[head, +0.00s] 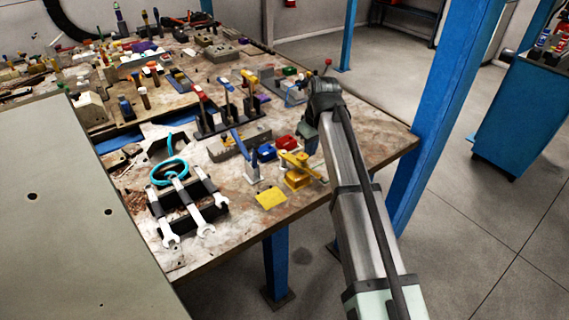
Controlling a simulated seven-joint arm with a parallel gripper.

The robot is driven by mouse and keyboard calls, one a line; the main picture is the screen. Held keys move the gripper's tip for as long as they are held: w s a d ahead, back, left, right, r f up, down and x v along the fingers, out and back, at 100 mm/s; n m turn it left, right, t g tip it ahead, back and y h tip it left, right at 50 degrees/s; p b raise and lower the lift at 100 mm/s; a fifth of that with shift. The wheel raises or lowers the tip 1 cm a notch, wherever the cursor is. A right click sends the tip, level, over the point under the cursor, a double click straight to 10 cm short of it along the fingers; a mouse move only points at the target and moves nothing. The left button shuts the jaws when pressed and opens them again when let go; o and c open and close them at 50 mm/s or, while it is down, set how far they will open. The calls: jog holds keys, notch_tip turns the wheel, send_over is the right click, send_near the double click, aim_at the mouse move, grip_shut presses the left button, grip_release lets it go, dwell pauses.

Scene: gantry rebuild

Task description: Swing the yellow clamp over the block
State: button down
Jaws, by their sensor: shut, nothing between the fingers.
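The yellow clamp (298,178) stands near the table's front right edge, with its yellow arm lying roughly level across the top. My gripper (309,145) points down just behind the clamp and looks apart from it. It is shut and empty; my wrist and arm partly hide it. I cannot tell which block the task means, or whether one lies under the clamp arm.
A blue upright clamp (248,165) stands left of the yellow one, and a flat yellow piece (270,198) lies in front. A black rack (190,212) with wrenches is further left. Upright tools (228,100) stand behind. A blue post (440,110) rises beyond the table's right edge.

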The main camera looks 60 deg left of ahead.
jog(key=shift+s, duration=0.1)
dwell(0.3)
jog(key=shift+s+d, duration=0.2)
jog(key=shift+s, duration=0.1)
jog(key=shift+w+a, duration=0.15)
jog(key=shift+w, duration=0.15)
notch_tip(320, 180, up, 9)
dwell(1.3)
dwell(0.5)
